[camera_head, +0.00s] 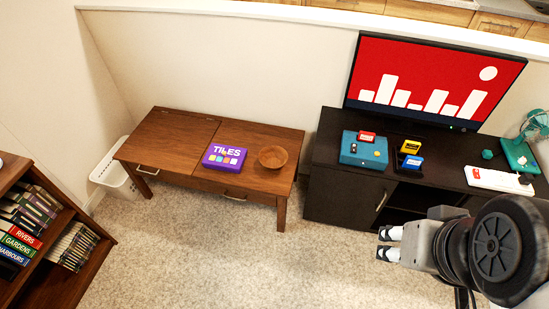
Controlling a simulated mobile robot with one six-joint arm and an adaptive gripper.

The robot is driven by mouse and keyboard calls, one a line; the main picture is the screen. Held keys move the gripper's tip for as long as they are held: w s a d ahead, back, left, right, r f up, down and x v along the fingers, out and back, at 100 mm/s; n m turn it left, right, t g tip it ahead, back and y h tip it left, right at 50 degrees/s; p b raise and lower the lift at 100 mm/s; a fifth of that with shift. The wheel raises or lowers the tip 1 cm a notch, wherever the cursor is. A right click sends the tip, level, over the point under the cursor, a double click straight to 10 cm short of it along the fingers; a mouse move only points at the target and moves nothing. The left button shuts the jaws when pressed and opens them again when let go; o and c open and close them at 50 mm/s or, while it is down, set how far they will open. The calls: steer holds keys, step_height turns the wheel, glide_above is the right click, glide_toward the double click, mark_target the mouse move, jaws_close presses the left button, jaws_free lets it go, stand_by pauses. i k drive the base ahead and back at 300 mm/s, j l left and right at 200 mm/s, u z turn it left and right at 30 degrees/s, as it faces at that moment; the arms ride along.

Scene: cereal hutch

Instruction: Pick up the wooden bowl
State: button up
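The wooden bowl (273,157) is small, round and brown. It sits upright on the right part of the low brown wooden table (170,133), to the right of a purple box. My gripper (383,244) is at the lower right of the head view, in front of the dark cabinet and well apart from the bowl. Its two light fingertips point left, with a gap between them, and nothing shows in the gap.
A purple TILES box (224,157) lies beside the bowl. The dark cabinet (333,195) at the right carries a teal box (364,150), small coloured items and a screen (430,80). A bookshelf (75,270) stands at lower left. The carpet (210,250) before the table is clear.

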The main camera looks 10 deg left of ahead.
mark_target(271, 157)
steer(key=i+j+z, duration=0.1)
steer(key=j, duration=0.25)
steer(key=i+j, duration=0.25)
steer(key=j, duration=0.15)
steer(key=i+j+z, duration=0.15)
steer(key=j, duration=0.25)
steer(key=i+j+z, duration=0.1)
steer(key=j, duration=0.3)
steer(key=i+j+z, duration=0.1)
steer(key=j, duration=0.3)
steer(key=i+j, duration=0.2)
steer(key=j, duration=0.2)
steer(key=i+j+z, duration=0.15)
steer(key=j, duration=0.3)
